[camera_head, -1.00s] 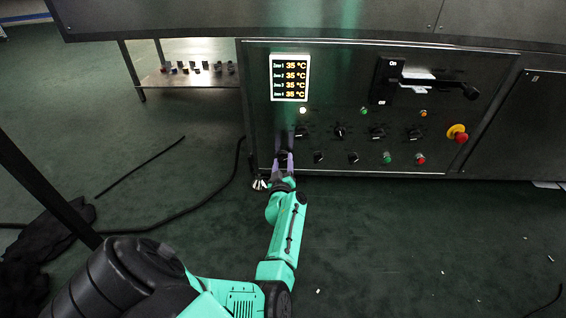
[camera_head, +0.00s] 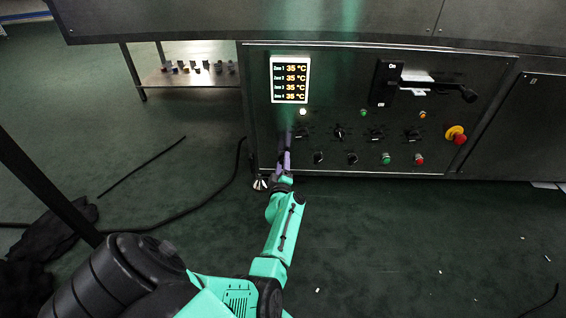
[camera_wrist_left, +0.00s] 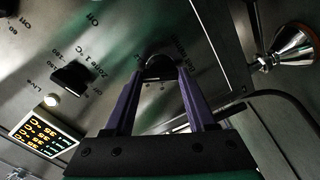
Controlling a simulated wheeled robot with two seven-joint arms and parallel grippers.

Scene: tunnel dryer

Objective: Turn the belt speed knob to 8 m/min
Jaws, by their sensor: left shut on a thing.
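The belt speed knob (camera_wrist_left: 159,66) is a dark round knob at the lower left of the control panel; its label and pointer are too blurred or covered to read. My left gripper (camera_head: 285,153) reaches the panel from below in the head view. In the left wrist view its two purple fingers (camera_wrist_left: 160,74) are closed on the knob, one on each side. In the head view the fingers largely hide the knob. My right gripper is not in view.
Above the held knob is the black Zone 1 temperature knob (camera_wrist_left: 73,75). The display (camera_head: 290,79) reads 35 °C for all zones. A lever switch (camera_head: 440,88), green button (camera_head: 386,158), red button (camera_head: 417,160) and emergency stop (camera_head: 456,135) are to the right. Cables cross the floor.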

